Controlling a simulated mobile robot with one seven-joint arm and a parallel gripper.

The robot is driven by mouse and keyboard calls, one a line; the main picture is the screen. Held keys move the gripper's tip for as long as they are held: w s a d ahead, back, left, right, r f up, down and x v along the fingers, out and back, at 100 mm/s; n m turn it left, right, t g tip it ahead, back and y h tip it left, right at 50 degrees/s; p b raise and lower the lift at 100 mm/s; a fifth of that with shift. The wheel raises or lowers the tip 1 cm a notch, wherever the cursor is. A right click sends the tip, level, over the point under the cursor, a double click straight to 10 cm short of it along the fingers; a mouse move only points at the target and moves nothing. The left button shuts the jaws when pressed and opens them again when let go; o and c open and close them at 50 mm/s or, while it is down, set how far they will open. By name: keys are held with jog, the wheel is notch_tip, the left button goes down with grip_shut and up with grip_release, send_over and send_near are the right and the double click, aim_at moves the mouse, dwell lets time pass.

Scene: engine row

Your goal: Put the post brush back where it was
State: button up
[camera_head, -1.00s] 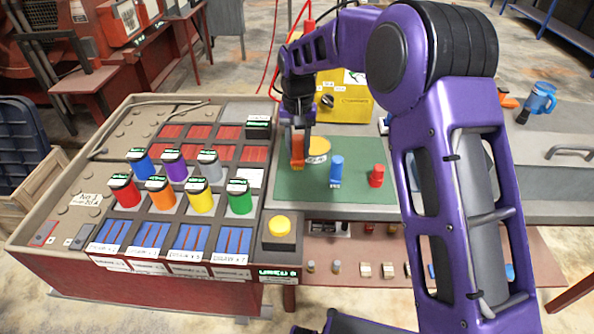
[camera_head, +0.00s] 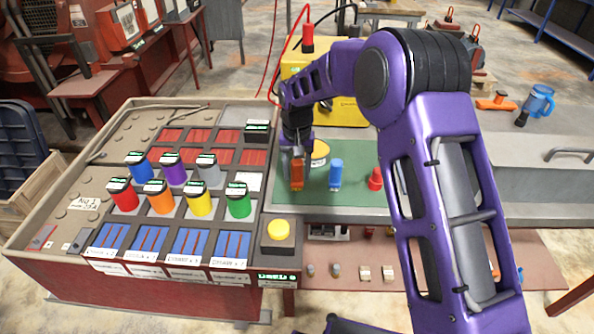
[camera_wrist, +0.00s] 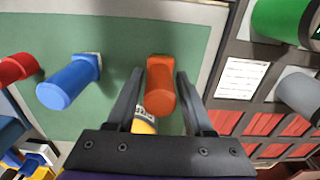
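An orange cylinder-like piece (camera_head: 297,175), which I take to be the post brush, stands upright at the left of the green mat (camera_head: 350,206). It also shows in the wrist view (camera_wrist: 160,90). My gripper (camera_head: 297,160) is over it, pointing down. In the wrist view my two fingers (camera_wrist: 160,72) stand on either side of the orange piece with narrow gaps, so they look open around it. A similar blue piece (camera_head: 336,174) and a red piece (camera_head: 375,179) stand to its right. Whether the orange piece's base touches the mat is hard to see.
A round yellow tin (camera_head: 320,151) sits just behind the orange piece. Left is a tray (camera_head: 120,115) with several coloured canisters and a yellow button (camera_head: 278,230). A yellow box (camera_head: 345,110) stands behind the mat. A blue mug (camera_head: 539,100) is at the far right.

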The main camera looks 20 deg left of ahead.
jog(key=shift+o, duration=0.8)
notch_tip(320, 180, up, 12)
jog(key=shift+r+p, duration=0.2)
jog(key=shift+p, duration=0.2)
